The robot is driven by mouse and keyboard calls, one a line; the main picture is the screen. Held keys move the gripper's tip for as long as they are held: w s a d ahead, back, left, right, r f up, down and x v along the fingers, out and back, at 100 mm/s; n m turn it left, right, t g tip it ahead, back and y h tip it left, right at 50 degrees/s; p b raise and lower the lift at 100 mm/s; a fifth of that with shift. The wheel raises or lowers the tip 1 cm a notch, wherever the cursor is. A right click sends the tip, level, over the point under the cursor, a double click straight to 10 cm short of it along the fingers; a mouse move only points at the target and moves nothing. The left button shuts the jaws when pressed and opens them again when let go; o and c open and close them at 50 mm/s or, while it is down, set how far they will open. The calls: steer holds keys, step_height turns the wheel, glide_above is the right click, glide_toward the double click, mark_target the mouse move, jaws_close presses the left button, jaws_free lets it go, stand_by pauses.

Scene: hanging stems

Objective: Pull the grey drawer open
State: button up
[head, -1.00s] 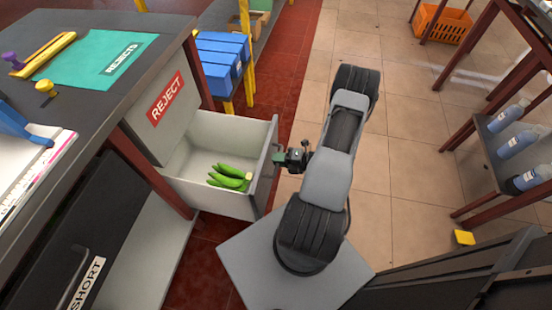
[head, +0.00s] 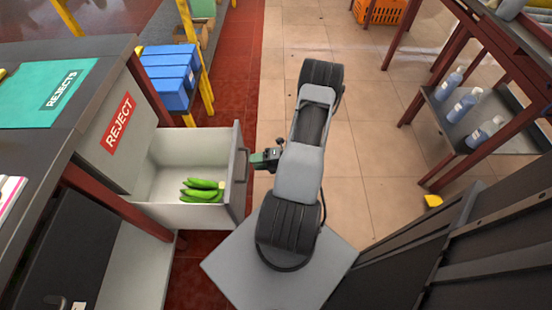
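The grey drawer (head: 190,213) stands well open below the red REJECT sign (head: 118,124), in the left half of the head view. Its dark handle (head: 241,166) is on the front panel, facing right. A bunch of green bananas (head: 202,188) lies inside the drawer. My gripper (head: 257,160) is just right of the handle, with a small gap seeming to show between them. The fingers are small and seen from above, so I cannot tell whether they are open or shut.
A dark workbench with a green REJECTS mat (head: 40,92) is at the left. Blue crates (head: 168,75) stand behind the drawer. A shelf with spray bottles (head: 465,105) is at the right.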

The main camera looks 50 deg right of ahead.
steer(key=p+v, duration=0.1)
steer(key=v, duration=0.9)
stand_by(0.4)
